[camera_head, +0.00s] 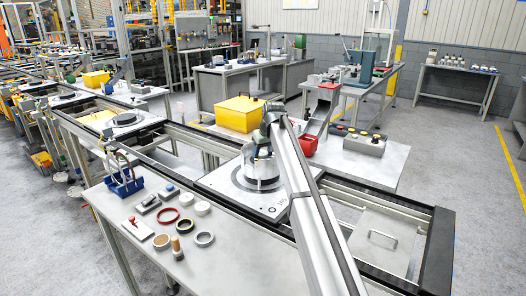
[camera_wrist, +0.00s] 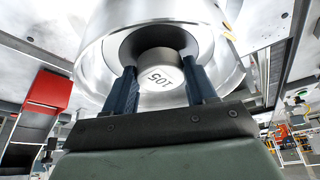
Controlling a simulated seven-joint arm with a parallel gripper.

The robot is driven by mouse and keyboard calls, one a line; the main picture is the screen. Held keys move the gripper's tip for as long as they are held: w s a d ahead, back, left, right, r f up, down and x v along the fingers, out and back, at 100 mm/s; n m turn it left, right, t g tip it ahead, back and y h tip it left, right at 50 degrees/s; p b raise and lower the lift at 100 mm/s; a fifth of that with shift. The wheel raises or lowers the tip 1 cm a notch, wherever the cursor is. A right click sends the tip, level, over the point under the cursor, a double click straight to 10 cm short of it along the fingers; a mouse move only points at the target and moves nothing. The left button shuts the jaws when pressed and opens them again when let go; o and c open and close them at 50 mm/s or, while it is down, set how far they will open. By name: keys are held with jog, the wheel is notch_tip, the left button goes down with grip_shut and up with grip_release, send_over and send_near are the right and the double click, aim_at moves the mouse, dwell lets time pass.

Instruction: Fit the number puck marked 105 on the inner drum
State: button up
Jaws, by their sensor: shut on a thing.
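The puck marked 105 (camera_wrist: 158,78) shows in the wrist view as a pale round face with its number upside down. My gripper (camera_wrist: 160,68) has its two dark blue fingers on either side of the puck and is shut on it. The puck is at the dark round opening of the shiny metal drum (camera_wrist: 92,58); I cannot tell whether it touches the drum. In the head view the drum (camera_head: 260,176) stands on a pale pallet plate (camera_head: 216,181), with my arm over it. The puck is hidden there.
A yellow box (camera_head: 240,114) stands behind the drum. A red bin (camera_head: 307,145) and a button box (camera_head: 358,140) are to the right.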

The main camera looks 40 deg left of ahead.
jog(key=o, duration=1)
jog(key=shift+r, duration=0.1)
jog(key=shift+r, duration=0.35)
jog(key=v, duration=1.2)
jog(key=shift+r, duration=0.2)
